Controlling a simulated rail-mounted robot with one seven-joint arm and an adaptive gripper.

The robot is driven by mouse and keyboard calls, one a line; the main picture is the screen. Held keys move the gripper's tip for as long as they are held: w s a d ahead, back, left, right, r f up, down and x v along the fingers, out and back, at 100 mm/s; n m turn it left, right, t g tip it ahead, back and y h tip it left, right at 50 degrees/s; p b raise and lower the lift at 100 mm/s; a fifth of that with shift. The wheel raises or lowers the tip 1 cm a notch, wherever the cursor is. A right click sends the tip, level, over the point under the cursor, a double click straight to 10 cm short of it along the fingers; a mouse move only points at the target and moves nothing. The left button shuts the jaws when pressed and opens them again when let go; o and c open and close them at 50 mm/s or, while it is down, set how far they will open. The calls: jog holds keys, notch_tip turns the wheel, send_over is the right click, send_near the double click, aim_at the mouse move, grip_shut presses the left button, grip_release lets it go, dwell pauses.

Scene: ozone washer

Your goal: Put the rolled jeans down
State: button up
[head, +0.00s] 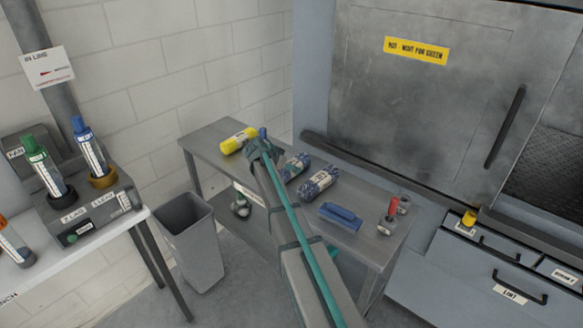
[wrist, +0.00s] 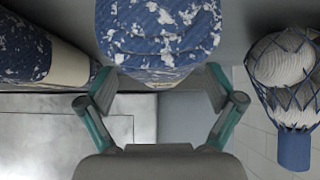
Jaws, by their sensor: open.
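Two mottled blue-and-white rolled jeans, one nearer my gripper (head: 295,167) and one farther right (head: 319,181), lie on the grey bench (head: 220,132) in the head view. In the wrist view one roll (wrist: 160,35) is straight ahead, at and beyond the fingertips, with its far end cut off by the frame. Another roll with a cream band (wrist: 25,50) lies to its left. My gripper (head: 262,150) is open, and its fingers (wrist: 161,90) are spread in the wrist view. I cannot tell whether they touch the roll, nor which head-view roll it is.
A white bundle in blue netting (wrist: 283,65) is right of my gripper. A blue brush-like block (head: 340,216) and a red-topped item (head: 391,212) stand farther right. A grey bin (head: 190,240) is left.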

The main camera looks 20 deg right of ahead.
jog(key=p+x, duration=0.1)
jog(key=x, duration=0.2)
jog(key=shift+w+d+f, duration=0.1)
jog(key=shift+w+d, duration=0.05)
jog(key=shift+c, duration=0.4)
jog(key=c, duration=1.6)
jog(key=shift+r, duration=0.2)
